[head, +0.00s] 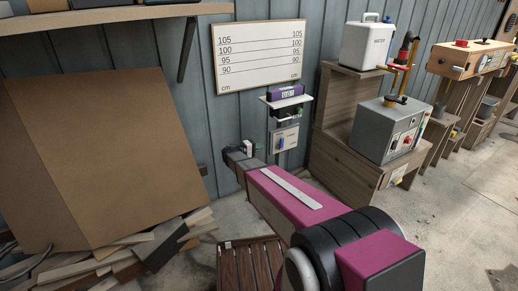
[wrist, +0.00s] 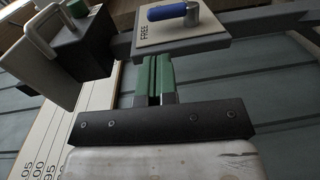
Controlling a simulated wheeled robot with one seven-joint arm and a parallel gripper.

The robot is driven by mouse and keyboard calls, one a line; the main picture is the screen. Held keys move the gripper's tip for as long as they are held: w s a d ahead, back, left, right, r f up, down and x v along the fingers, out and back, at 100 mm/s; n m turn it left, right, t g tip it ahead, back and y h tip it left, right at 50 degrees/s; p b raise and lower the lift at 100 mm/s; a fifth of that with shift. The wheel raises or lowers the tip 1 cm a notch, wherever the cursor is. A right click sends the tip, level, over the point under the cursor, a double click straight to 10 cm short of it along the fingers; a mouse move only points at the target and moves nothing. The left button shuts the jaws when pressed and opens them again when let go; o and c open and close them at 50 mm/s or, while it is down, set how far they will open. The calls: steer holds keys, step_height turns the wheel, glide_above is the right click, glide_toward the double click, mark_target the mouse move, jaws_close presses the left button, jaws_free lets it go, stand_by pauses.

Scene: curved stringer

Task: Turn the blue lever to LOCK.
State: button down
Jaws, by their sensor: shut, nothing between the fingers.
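The blue lever (wrist: 172,12) sits on a pale plate (wrist: 210,35) at the top of the wrist view. Its handle points left from a grey metal pivot, and the word FREE is printed beside it. No LOCK label is readable. In the head view the blue lever (head: 281,143) shows small on a pale panel (head: 291,132) on the wall. My gripper (wrist: 153,78) has green fingers closed together with nothing between them. Their tips lie close to the plate's near edge, away from the lever; contact cannot be told. In the head view my gripper (head: 259,147) is left of the panel.
A purple device (head: 285,91) sits on a small shelf above the panel. A height board (head: 258,55) hangs behind. A wooden stand with a grey box (head: 382,132) is at right. A large brown board (head: 100,155) leans at left above scrap wood. A slatted crate (head: 247,264) is below.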

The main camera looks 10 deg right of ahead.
mark_target(277, 141)
steer(key=x, duration=1)
steer(key=shift+d, duration=0.2)
steer(key=shift+w, duration=0.1)
steer(key=shift+w+d+r, duration=0.2)
steer(key=shift+d+r, duration=0.2)
steer(key=shift+d, duration=0.3)
steer(key=shift+s+a+r, duration=0.15)
steer(key=shift+a+r, duration=0.05)
steer(key=shift+a, duration=0.3)
steer(key=s+a+r, duration=0.2)
steer(key=a, duration=0.3)
steer(key=s+a+r, duration=0.2)
steer(key=a, duration=0.4)
steer(key=shift+a+r, duration=0.2)
steer(key=shift+s, duration=0.1)
